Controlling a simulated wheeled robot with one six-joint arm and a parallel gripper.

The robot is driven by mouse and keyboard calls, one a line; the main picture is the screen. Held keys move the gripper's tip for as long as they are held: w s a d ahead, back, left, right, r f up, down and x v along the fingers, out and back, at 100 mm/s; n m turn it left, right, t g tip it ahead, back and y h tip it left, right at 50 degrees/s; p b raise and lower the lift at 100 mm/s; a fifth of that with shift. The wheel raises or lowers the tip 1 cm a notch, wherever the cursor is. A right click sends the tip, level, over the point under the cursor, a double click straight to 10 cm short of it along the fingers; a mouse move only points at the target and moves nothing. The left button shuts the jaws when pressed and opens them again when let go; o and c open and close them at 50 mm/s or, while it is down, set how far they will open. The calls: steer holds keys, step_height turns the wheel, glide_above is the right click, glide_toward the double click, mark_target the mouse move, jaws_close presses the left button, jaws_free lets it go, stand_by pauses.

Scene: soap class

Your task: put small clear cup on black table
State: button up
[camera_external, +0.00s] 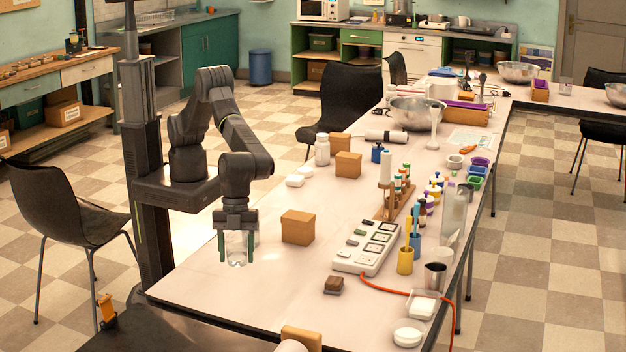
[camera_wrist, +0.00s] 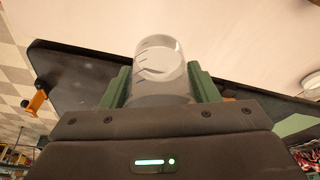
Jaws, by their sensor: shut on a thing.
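A small clear cup (camera_external: 237,256) is held between the fingers of my gripper (camera_external: 236,240), over the left part of the long pale table. In the wrist view the clear cup (camera_wrist: 162,68) stands between the green finger pads of my gripper (camera_wrist: 161,85), with dark marks on its side. I cannot tell whether its bottom touches the pale table. The black table (camera_external: 160,325) is at the bottom left of the external view, nearer the camera than the cup. In the wrist view the black table (camera_wrist: 85,80) spreads behind the cup.
A cardboard box (camera_external: 298,227) stands right of my gripper on the pale table (camera_external: 215,285). An orange clamp-like thing (camera_external: 106,308) is at the black table's left edge. A tan block (camera_external: 301,338) is at the bottom. The black table's visible top looks mostly clear.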

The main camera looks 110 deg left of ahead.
steer(key=s+d, duration=0.7)
steer(key=d, duration=0.4)
glide_above(153, 322)
steer(key=a, duration=0.1)
steer(key=f, duration=0.5)
steer(key=shift+s+f+p, duration=0.1)
steer(key=shift+s+p, duration=0.2)
steer(key=shift+p, duration=0.05)
steer(key=shift+f+p, duration=0.35)
steer(key=shift+f, duration=2)
steer(key=shift+f, duration=0.1)
steer(key=shift+f, duration=0.15)
steer(key=o, duration=1)
